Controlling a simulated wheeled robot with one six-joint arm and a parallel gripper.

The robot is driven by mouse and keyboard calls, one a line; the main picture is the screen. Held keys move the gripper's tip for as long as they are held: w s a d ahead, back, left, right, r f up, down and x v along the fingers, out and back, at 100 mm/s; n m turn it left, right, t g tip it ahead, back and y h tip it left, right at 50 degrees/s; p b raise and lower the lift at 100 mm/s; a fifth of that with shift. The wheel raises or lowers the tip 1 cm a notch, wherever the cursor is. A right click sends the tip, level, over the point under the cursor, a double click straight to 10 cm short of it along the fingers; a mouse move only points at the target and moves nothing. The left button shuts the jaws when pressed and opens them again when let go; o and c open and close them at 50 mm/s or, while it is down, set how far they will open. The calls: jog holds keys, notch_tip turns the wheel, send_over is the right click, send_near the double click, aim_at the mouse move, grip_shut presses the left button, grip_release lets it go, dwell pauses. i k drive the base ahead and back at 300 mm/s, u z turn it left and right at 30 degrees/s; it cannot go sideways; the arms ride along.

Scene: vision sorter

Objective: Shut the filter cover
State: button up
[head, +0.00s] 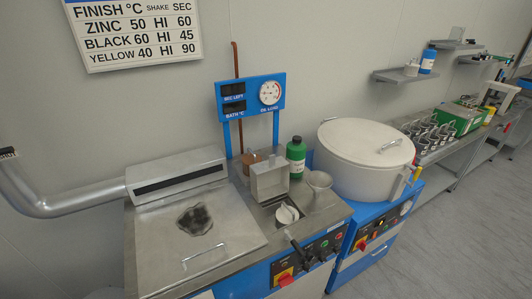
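The filter cover (269,180) looks to be the small grey metal lid with a handle that stands up at the back of the opening in the middle of the bench. It is open. In front of it, a white round part (287,214) with a grip sits in the uncovered opening. My gripper is not recognisable in this view.
A metal funnel (318,183) and a green bottle (296,157) stand close to the right of the cover. A large lidded drum (364,160) is farther right. A flat tank lid (195,235) lies left. Black levers (297,250) project at the front.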

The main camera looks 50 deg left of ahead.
aim_at(270, 178)
jog(key=u, duration=0.5)
jog(key=i, duration=0.8)
jog(key=u, duration=1.45)
jog(key=i, duration=0.55)
jog(key=u, duration=0.5)
